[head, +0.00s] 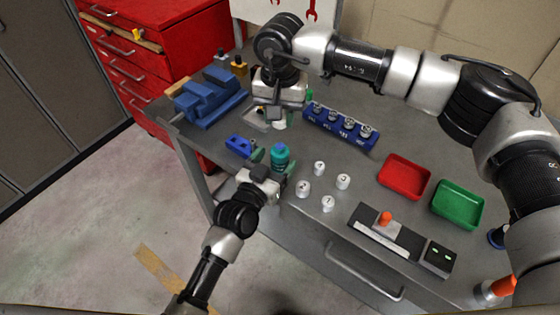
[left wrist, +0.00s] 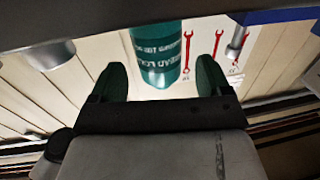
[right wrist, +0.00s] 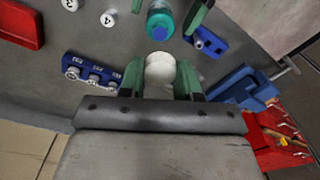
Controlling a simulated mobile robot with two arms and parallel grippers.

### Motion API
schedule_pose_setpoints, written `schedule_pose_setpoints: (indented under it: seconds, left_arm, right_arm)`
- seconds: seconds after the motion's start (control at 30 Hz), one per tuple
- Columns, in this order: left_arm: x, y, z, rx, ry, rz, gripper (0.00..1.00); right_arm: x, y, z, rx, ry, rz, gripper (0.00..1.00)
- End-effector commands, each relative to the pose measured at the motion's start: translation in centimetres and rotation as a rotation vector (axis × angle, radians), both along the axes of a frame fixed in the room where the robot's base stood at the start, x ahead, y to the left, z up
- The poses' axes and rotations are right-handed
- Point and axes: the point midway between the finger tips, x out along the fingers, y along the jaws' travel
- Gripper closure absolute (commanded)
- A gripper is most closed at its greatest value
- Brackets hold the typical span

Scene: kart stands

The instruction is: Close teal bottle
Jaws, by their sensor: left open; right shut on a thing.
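The teal bottle (head: 280,160) stands upright on the grey bench with a bluish top. It also shows in the left wrist view (left wrist: 158,62) and the right wrist view (right wrist: 160,22). My left gripper (head: 268,161) is open, with one green finger on each side of the bottle and small gaps visible in the left wrist view. My right gripper (head: 279,112) is shut on a white round piece (right wrist: 160,72), behind the bottle in the head view. I cannot tell whether this piece is a cap; the fingers hide part of it.
A blue rack (head: 341,128) with several grey-topped parts stands right of my right gripper. Several white numbered cylinders (head: 303,188) stand right of the bottle. A small blue block (head: 240,145) is close on the left. Red (head: 404,177) and green (head: 457,204) trays lie farther right.

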Motion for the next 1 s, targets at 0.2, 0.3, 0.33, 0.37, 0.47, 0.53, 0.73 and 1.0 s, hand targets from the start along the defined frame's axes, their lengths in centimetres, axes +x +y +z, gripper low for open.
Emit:
schedule_pose_setpoints:
  seconds: [0.2, 0.3, 0.33, 0.37, 0.47, 0.53, 0.73, 1.0]
  left_arm:
    - [1.9, -1.0, 0.0, -0.002, 0.001, 0.001, 0.22]
    - [2.2, -1.1, 0.0, -0.001, 0.0, 0.001, 0.22]
    - [2.2, -1.2, 0.0, -0.001, 0.0, 0.001, 0.22]
    - [2.3, -1.2, 0.0, -0.001, 0.0, 0.001, 0.22]
    - [2.2, -1.2, 0.0, -0.001, 0.0, 0.001, 0.22]
    - [2.2, -1.2, 0.0, -0.001, 0.0, 0.001, 0.22]
    - [2.2, -1.1, 0.0, -0.001, 0.0, 0.001, 0.46]
    - [2.2, -1.1, 0.0, -0.001, 0.0, 0.001, 0.88]
  right_arm:
    - [0.0, 0.0, 0.0, 0.0, 0.0, 0.0, 0.89]
    - [0.0, 0.0, 0.0, 0.0, 0.0, 0.0, 0.89]
    - [0.0, 0.0, 0.0, 0.0, 0.0, 0.0, 0.89]
    - [0.0, 0.0, 0.0, 0.0, 0.0, 0.0, 0.89]
    - [0.0, 0.0, 0.0, 0.0, 0.0, 0.0, 0.89]
    - [0.0, 0.0, 0.0, 0.0, 0.0, 0.0, 0.89]
    - [0.0, 0.0, 0.0, 0.0, 0.0, 0.0, 0.89]
    - [0.0, 0.0, 0.0, 0.0, 0.0, 0.0, 0.89]
